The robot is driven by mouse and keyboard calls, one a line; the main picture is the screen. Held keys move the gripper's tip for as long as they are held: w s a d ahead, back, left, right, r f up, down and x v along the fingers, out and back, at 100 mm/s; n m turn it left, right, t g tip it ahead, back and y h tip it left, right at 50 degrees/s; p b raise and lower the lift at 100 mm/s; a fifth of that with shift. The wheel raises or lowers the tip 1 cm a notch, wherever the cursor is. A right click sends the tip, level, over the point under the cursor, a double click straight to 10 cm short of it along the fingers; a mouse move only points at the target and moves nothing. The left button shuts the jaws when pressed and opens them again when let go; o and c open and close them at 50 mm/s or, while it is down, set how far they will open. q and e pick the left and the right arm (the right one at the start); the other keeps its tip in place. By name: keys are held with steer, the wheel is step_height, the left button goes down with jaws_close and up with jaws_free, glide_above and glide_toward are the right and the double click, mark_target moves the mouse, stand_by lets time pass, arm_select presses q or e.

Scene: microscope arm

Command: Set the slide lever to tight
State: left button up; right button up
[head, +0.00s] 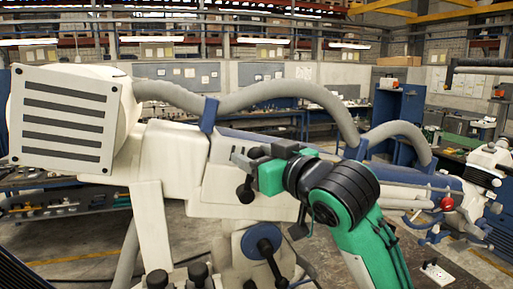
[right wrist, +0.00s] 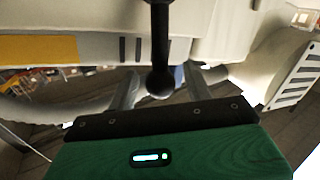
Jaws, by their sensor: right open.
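The large white microscope arm (head: 165,165) spans the head view. A black lever with a ball knob (head: 245,191) sits on its side, just below my right gripper (head: 243,162). No label shows which setting it is at. In the right wrist view the black lever (right wrist: 159,35) hangs with its ball end between the two fingers of my open right gripper (right wrist: 160,88). The fingers stand apart on either side, with visible gaps to the knob; I cannot tell its depth between them. My left gripper is not in view.
A blue round knob with a black handle (head: 264,243) is below the lever, and several black knobs (head: 197,272) stand at the bottom. A thick grey cable (head: 270,92) loops above the microscope arm. Workbenches and a blue cabinet (head: 397,110) are behind.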

jaws_close()
stand_by(0.3)
steer(key=shift+a, duration=0.1)
steer(key=shift+s+a+r+n+g, duration=0.1)
steer(key=shift+a+n+g, duration=0.05)
steer(key=shift+a+n, duration=0.35)
steer(key=shift+s+a+r+n+g, duration=0.15)
steer(key=shift+a+n, duration=0.1)
steer(key=shift+n, duration=0.35)
steer(key=a+n, duration=0.1)
steer(key=s+a+f+n+h, duration=0.1)
steer(key=n, duration=0.1)
steer(key=a+n+h, duration=0.1)
steer(key=a+n, duration=0.1)
steer(key=shift+s+a+f+g, duration=0.15)
steer(key=shift+f+g, duration=0.1)
steer(key=shift+g, duration=0.15)
steer(key=shift+s+a+f+n+h, duration=0.25)
steer(key=shift+a+f+n+h, duration=0.5)
steer(key=shift+n, duration=0.25)
